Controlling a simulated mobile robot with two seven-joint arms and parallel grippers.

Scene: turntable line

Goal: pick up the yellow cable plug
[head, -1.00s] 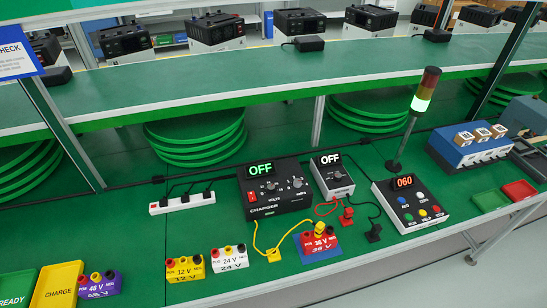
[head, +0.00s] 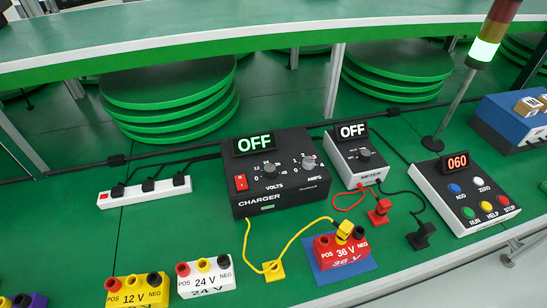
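A yellow plug (head: 344,230) sits at the top of the red 36 V block (head: 343,252), between its red and black posts. A yellow cable (head: 300,232) arches from this plug down to a small yellow square piece (head: 273,270) on the green table. Yellow cable also runs from that piece up to the front of the black charger (head: 270,175), whose display reads OFF. I cannot tell whether the square piece is a holder or a second plug. The 36 V block stands on a blue mat (head: 318,277). Neither gripper is in view.
A 12 V block (head: 138,291) and a 24 V block (head: 206,278) stand left of the yellow cable. A meter (head: 358,160) with red plug (head: 378,212) and black plug (head: 420,237) is at right, near a button box (head: 465,195). A power strip (head: 145,191) lies at left.

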